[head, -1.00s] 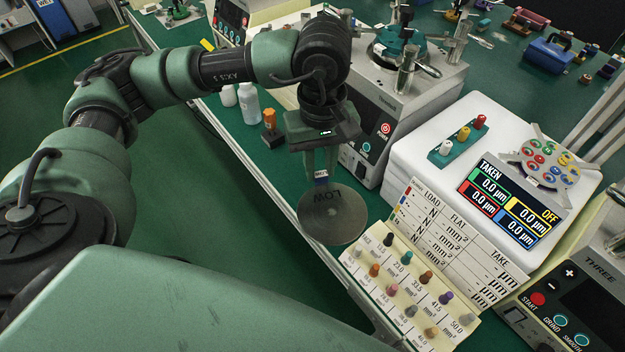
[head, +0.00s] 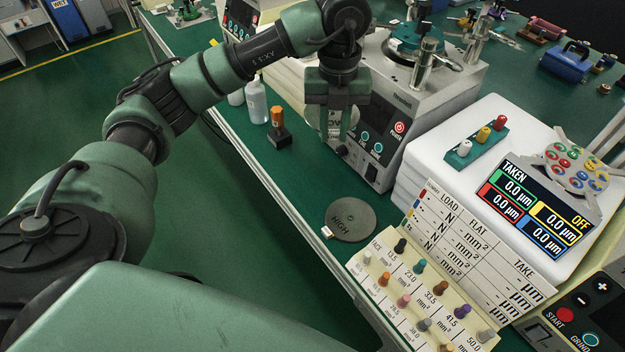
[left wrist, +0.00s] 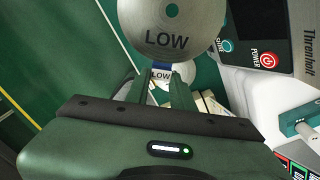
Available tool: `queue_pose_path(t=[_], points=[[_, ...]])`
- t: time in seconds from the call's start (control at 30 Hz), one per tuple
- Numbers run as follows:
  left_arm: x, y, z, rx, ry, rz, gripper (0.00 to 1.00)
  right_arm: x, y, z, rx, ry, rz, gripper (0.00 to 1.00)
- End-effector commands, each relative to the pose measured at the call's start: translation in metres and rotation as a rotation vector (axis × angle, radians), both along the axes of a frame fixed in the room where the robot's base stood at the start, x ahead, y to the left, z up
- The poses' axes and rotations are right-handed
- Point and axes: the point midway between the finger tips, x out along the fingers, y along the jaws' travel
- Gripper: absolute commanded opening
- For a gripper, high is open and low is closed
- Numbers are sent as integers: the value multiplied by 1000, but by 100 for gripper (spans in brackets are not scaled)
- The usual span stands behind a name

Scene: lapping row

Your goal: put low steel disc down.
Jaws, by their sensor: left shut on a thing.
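The low steel disc (left wrist: 172,28) is a flat grey round plate marked LOW with a small central hole. My left gripper (left wrist: 161,82) is shut on the small LOW tag at its edge, and the disc extends beyond the fingertips. In the head view, my left gripper (head: 337,112) points down beside the grey machine's front, and the low disc (head: 335,130) is mostly hidden by the fingers. It looks held clear of the bench. A darker disc marked HIGH (head: 352,222) lies flat on the green bench, nearer the front. My right gripper is not in view.
A grey machine (head: 395,165) stands close right of the gripper. An orange-topped stamp (head: 278,128) and a bottle (head: 256,102) stand to its left. A rack of coloured pegs (head: 425,290) and a white display unit (head: 470,175) are at right.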

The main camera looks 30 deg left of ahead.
Motion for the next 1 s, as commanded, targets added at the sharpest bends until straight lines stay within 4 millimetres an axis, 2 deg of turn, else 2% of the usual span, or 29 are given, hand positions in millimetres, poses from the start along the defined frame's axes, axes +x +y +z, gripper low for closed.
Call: queue_pose_path(t=[0.1, 0.2, 0.37, 0.47, 0.9, 1.0], points=[[7, 4, -5, -1, -1, 274, 0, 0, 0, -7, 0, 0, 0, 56], [11, 7, -6, -1, -2, 448, 0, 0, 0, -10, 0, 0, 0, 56], [13, 10, -8, 0, 0, 599, 0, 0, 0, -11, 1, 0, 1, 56], [13, 10, -19, 2, 2, 629, 0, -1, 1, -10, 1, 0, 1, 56], [12, 10, -130, 2, 2, 628, 0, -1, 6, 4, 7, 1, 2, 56], [12, 10, -149, 2, 2, 628, 0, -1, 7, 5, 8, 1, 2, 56]])
